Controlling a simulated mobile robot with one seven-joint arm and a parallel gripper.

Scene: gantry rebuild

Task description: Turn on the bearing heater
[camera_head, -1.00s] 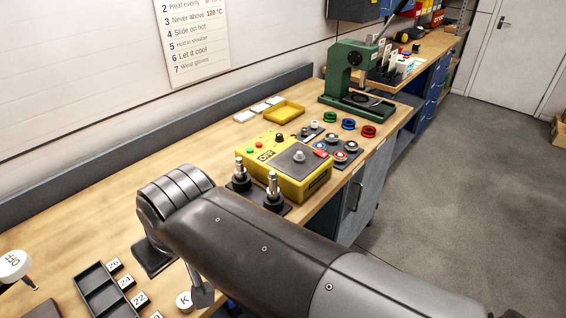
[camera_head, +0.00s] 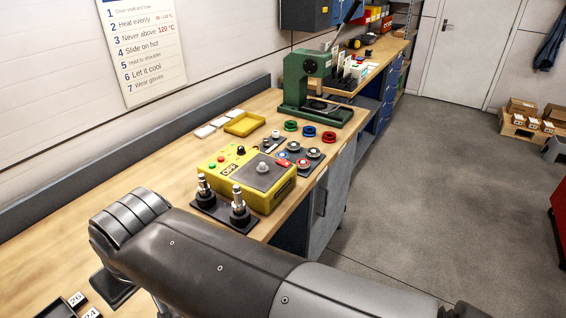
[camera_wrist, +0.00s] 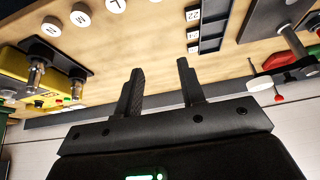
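The bearing heater is a yellow box (camera_head: 237,187) on the bench in the head view, with a grey top plate, a metal post, a black knob, green and red buttons and a label reading OFF. Part of the heater also shows at the left edge of the wrist view (camera_wrist: 12,62). My gripper (camera_wrist: 158,76) has its two dark fingers apart with nothing between them in the wrist view. It is above the bench, away from the heater. In the head view my arm hides the gripper's fingers.
Two metal shafts on a black base (camera_head: 222,208) stand just in front of the heater. Bearings and coloured rings (camera_head: 309,131) lie beyond it, near a green press (camera_head: 310,85) and a yellow tray (camera_head: 244,123). The wooden bench left of the heater is mostly clear.

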